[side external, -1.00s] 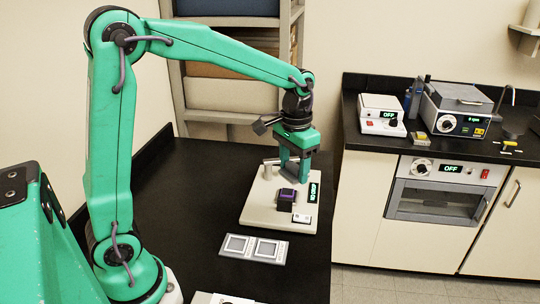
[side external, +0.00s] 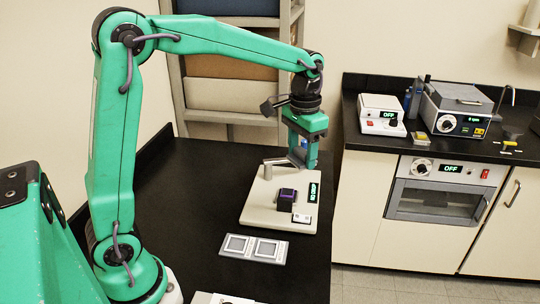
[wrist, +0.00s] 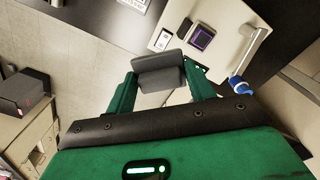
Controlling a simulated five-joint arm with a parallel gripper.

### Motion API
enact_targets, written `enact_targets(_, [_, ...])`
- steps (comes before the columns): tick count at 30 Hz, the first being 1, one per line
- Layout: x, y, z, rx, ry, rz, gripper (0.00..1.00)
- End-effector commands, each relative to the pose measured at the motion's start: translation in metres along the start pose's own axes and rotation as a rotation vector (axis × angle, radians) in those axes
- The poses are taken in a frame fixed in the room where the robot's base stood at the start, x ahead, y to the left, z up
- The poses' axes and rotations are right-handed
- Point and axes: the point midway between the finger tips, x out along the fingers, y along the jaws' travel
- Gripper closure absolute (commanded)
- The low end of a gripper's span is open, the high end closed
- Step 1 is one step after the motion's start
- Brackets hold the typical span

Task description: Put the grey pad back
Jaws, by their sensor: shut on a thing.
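The grey pad (wrist: 158,68) is a dark grey block held between the two green fingers of my gripper (wrist: 162,86), as the wrist view shows. In the side view my gripper (side external: 304,152) hangs above the far right part of the white profiler base (side external: 257,214). I cannot make out the pad clearly there. The base carries a dark block with a purple top (side external: 287,197), also seen in the wrist view (wrist: 202,37). It stands apart from the pad.
A metal stylus arm with a blue end (wrist: 238,84) stands on the base beside my gripper. A lit display (side external: 313,193) is on the base's right edge. A grey tray with two square recesses (side external: 254,258) lies in front. The black bench on the left is clear.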

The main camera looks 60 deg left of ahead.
Motion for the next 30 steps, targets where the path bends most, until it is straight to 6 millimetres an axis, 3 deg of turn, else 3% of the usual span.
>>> enact_targets(9, [-0.057,-0.002,-0.029,0.122,0.003,0.000,0.88])
enact_targets(19, [-0.106,-0.003,-0.043,0.226,0.003,0.000,0.88])
enact_targets(30, [-0.068,-0.063,-0.089,-0.013,-0.002,0.000,0.88])
